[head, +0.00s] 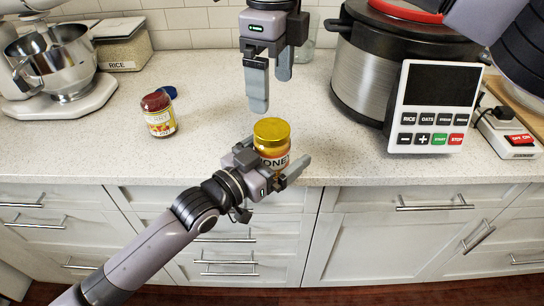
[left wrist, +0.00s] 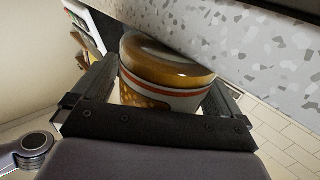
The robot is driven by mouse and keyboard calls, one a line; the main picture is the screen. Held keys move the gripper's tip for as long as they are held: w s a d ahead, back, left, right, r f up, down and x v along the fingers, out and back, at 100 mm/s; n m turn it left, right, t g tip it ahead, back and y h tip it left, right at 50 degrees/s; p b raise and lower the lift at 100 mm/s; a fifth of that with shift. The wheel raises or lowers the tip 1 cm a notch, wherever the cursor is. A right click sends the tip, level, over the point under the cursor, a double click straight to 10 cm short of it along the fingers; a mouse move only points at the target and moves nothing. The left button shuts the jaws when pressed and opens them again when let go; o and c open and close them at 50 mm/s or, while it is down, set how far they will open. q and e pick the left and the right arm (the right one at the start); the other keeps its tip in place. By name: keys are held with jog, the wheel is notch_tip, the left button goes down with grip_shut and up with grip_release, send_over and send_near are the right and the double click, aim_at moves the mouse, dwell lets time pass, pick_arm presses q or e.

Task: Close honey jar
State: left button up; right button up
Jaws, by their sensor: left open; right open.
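The honey jar (head: 272,131) has a gold top and a pale label reading HONEY. It is near the front edge of the counter. How tightly the gold top sits, I cannot tell. My left gripper (head: 276,168) is open, with its fingers on either side of the jar; they hide part of its lower body. In the left wrist view the jar (left wrist: 165,75) lies between the two fingers. My right gripper (head: 271,90) is open and empty, pointing down above the counter just behind the jar, apart from it.
A second jar (head: 158,115) with dark red contents stands on the left, with a blue lid-like disc (head: 169,91) behind it. A large cooker (head: 360,75) with a control panel is on the right. A mixer bowl (head: 55,65) and rice container (head: 122,45) are at back left. Counter between is clear.

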aim_at(272, 128)
pick_arm(q)
jog(key=shift+c, duration=0.3)
grip_shut()
pick_arm(e)
jog(key=n, duration=0.9)
jog(key=shift+n, duration=0.3)
jog(key=n, duration=0.8)
jog(key=shift+f, duration=0.1)
jog(key=shift+f, duration=3.9)
